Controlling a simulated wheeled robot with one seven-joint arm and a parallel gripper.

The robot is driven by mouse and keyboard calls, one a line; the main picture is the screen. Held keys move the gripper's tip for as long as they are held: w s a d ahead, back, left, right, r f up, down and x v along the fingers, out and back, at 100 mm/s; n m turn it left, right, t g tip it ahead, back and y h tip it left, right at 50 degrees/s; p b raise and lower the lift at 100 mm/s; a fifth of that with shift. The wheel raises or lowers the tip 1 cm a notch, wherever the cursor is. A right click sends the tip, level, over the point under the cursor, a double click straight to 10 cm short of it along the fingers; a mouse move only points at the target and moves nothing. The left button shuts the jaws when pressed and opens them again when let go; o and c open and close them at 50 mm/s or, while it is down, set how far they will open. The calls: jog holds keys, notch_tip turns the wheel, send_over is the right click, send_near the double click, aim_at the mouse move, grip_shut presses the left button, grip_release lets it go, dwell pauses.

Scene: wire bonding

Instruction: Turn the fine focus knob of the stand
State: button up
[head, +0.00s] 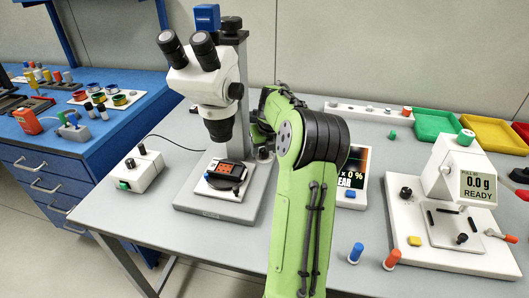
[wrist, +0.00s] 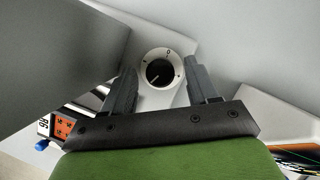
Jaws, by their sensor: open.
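The knob (wrist: 158,74) is in the wrist view, a black round knob with a pale pointer line on a white dial ring marked with a 0 at the top. I take it to be the fine focus knob. My gripper (wrist: 163,68) is open, with one dark finger to each side of the knob; I cannot tell whether either touches it. My green arm reaches up beside the stand and hides most of my gripper and this knob.
An orange-lit sample (head: 228,169) sits on the stand base. A white control box (head: 139,172) is to the left, a display unit (head: 353,170) behind my arm, and a white pull tester (head: 455,180) to the right. Blue and orange-topped pegs (head: 355,253) stand in front.

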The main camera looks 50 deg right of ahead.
jog(key=shift+f, duration=0.1)
jog(key=c, duration=1)
jog(key=shift+c, duration=0.2)
